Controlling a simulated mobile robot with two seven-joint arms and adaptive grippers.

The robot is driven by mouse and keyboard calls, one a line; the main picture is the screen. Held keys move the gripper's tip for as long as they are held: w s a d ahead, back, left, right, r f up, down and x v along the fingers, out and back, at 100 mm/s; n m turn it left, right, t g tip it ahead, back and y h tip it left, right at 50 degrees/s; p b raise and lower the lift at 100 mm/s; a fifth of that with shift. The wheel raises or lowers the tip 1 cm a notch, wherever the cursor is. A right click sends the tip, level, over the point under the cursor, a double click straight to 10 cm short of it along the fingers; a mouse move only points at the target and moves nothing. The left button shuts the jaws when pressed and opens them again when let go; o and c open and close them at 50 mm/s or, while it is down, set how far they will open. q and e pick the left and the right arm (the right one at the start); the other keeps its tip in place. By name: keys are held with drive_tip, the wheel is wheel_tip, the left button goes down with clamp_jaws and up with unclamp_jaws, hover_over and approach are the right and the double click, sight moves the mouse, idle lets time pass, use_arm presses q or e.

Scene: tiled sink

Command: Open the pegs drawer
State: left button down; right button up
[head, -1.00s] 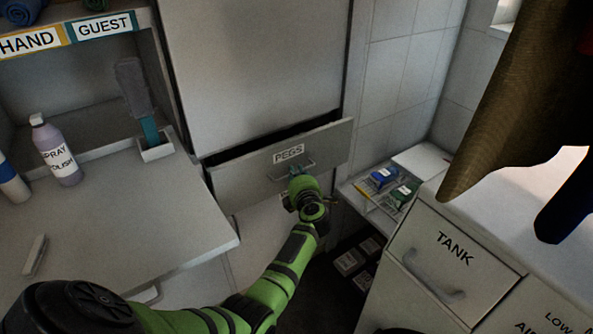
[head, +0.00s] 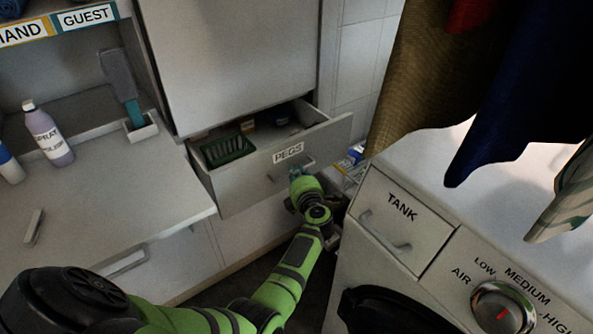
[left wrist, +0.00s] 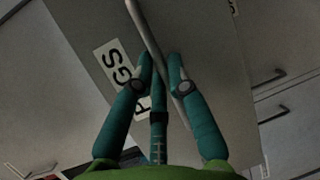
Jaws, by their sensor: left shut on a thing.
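The pegs drawer (head: 238,179), a grey front with a "PEGS" label, stands pulled out from the cabinet. Its inside shows a green basket (head: 228,149) and a few small items at the back. My left gripper (head: 297,173) is at the bar handle (head: 279,177) on the drawer front. In the left wrist view the teal fingers (left wrist: 160,72) are closed around the handle (left wrist: 150,38), with the label beside them. My right gripper is not in view.
A machine with a "TANK" drawer (head: 402,219) and a dial (head: 503,308) stands close at the right. Cloths (head: 425,75) hang above it.

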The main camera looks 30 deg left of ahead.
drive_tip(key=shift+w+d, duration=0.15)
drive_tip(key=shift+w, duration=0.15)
use_arm(q)
drive_tip(key=c, duration=1.2)
unclamp_jaws()
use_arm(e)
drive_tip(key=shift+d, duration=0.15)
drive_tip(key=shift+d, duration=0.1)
